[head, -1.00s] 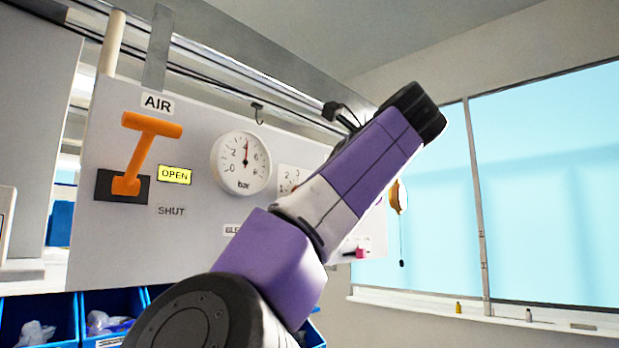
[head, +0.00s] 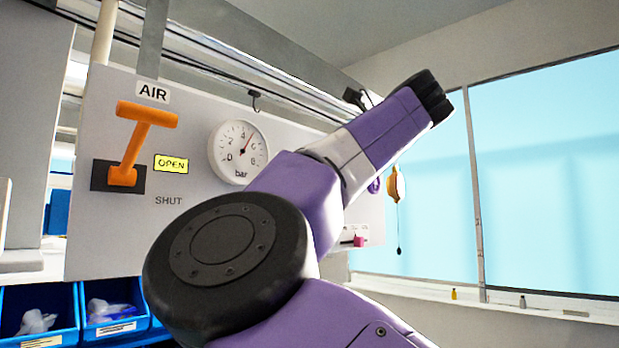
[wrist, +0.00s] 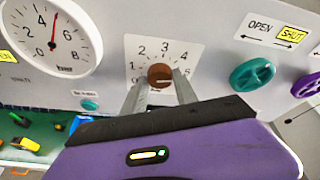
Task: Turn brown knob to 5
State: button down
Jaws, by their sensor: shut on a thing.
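The brown knob (wrist: 160,75) sits in the middle of a white dial plate (wrist: 183,45) in the wrist view. The numerals 1 to 4 show around its left, top and upper right; the lower part of the scale is partly covered or too small to read. My gripper (wrist: 160,83) has one finger on each side of the knob and is shut on it. I cannot tell surely which number the knob points to. In the head view my arm hides the knob and its dial.
A pressure gauge (head: 238,152) is left of the dial, beside an orange AIR lever (head: 133,145). A green handle (wrist: 252,74) and a purple handle (wrist: 308,84) are to the right in the wrist view. Blue bins (head: 112,305) stand below the panel.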

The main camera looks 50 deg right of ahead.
jog(key=shift+f, duration=0.15)
jog(key=c, duration=1)
grip_release()
jog(key=shift+w, duration=0.1)
jog(key=shift+o, duration=0.2)
jog(key=b+v, duration=0.2)
jog(key=v, duration=0.6)
jog(key=shift+b, duration=0.35)
